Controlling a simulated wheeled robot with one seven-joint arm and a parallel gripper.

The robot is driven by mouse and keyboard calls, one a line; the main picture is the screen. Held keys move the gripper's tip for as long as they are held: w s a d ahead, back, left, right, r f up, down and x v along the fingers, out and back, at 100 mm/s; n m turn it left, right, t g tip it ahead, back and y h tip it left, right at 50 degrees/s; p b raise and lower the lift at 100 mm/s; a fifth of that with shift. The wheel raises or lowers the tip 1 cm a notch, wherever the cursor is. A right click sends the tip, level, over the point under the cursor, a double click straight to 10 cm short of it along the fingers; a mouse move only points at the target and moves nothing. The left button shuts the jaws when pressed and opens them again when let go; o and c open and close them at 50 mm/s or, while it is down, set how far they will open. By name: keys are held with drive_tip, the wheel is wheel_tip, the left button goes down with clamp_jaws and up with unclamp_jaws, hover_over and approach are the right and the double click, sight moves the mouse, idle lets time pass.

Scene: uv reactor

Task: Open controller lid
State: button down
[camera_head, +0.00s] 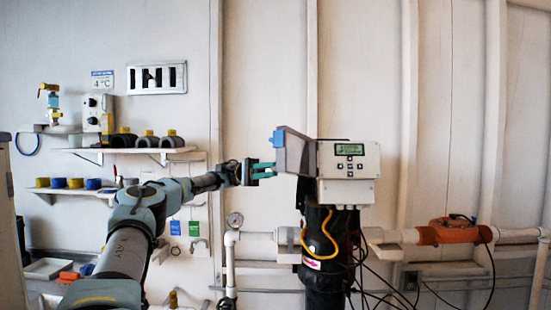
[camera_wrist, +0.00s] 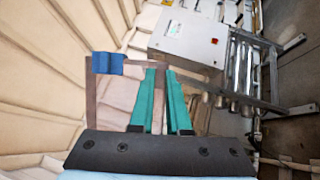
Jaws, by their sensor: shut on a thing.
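The controller (camera_head: 348,172) is a pale box with a green display and small buttons, on top of a black upright cylinder. Its grey lid (camera_head: 297,155) is swung out to the left of the box, standing open at an angle, with a blue latch (camera_head: 278,139) at its outer edge. In the wrist view the lid (camera_wrist: 91,105) shows as a thin frame with the blue latch (camera_wrist: 107,63) at its upper left. My gripper (camera_head: 272,169) reaches in from the left. Its teal fingers (camera_wrist: 161,100) are shut on an edge of the lid.
A yellow hose (camera_head: 329,232) and black cables hang below the controller. A pipe with an orange fitting (camera_head: 448,232) runs right. The wrist view shows a grey cabinet (camera_wrist: 188,38) on a metal frame.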

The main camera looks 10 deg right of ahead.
drive_tip(key=shift+w, duration=0.25)
idle(0.3)
drive_tip(key=c, duration=0.9)
unclamp_jaws()
drive_tip(key=shift+f+y, duration=0.1)
drive_tip(key=shift+y, duration=0.2)
